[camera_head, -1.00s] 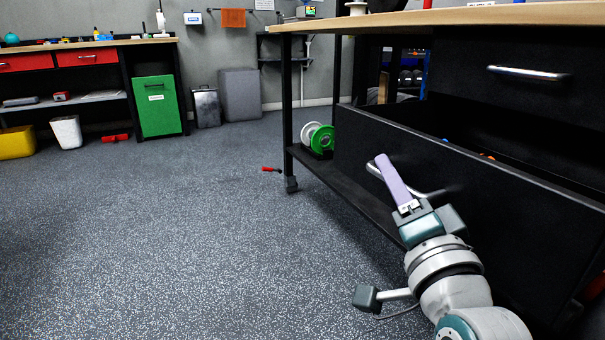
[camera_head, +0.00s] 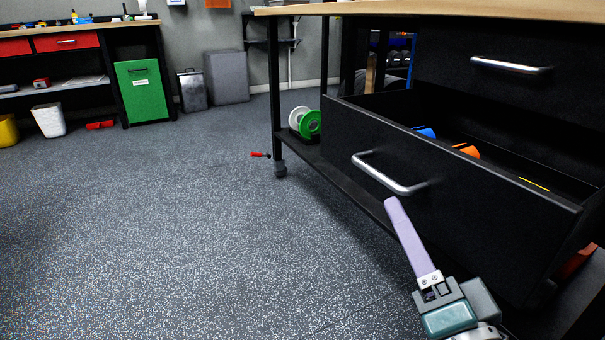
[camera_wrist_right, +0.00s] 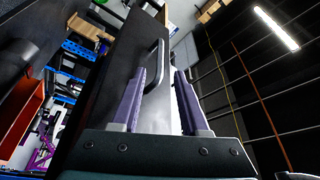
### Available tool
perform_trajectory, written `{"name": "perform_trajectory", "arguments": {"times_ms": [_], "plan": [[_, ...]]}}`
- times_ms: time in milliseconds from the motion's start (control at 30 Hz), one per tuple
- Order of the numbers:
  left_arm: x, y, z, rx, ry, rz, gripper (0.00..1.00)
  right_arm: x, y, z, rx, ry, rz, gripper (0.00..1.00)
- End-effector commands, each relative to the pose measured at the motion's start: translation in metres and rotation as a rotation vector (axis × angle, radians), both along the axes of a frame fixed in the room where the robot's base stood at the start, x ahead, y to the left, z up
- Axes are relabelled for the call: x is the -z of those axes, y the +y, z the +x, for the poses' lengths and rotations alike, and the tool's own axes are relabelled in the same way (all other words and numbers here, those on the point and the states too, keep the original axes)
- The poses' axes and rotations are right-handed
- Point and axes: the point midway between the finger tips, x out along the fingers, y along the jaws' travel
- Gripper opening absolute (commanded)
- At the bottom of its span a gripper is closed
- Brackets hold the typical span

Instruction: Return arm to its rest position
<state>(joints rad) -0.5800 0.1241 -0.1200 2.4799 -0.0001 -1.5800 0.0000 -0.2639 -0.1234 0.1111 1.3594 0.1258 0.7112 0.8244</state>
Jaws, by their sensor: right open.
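My right gripper (camera_head: 393,203) has pale purple fingers and is in the lower right of the head view, in front of the open drawer (camera_head: 460,190). It is open and empty. Its fingers are near the drawer's silver handle (camera_head: 388,178), a little below it in the head view, and appear clear of it. In the right wrist view the two fingers (camera_wrist_right: 160,85) stand apart, with the handle (camera_wrist_right: 155,62) beyond and between them. My left gripper is not in view.
The black workbench with a wooden top (camera_head: 420,9) fills the right side. The pulled-out drawer holds a blue item (camera_head: 425,132) and an orange item (camera_head: 467,150). A green and white spool (camera_head: 308,122) sits on its low shelf. The speckled floor at left is free.

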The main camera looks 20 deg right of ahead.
Motion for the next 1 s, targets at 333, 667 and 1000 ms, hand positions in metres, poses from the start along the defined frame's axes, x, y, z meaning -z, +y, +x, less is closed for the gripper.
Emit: {"name": "perform_trajectory", "arguments": {"times_ms": [333, 667, 1000], "plan": [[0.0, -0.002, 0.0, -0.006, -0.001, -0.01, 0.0, 0.001, 0.001, -0.002, 0.0, 0.0, 0.0, 0.45], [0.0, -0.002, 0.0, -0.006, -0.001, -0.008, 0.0, 0.009, 0.007, 0.007, -0.047, 0.128, -0.068, 0.45], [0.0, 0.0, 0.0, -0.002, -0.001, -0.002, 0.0, 0.052, 0.046, -0.021, -0.356, 0.769, -0.497, 0.45]]}}
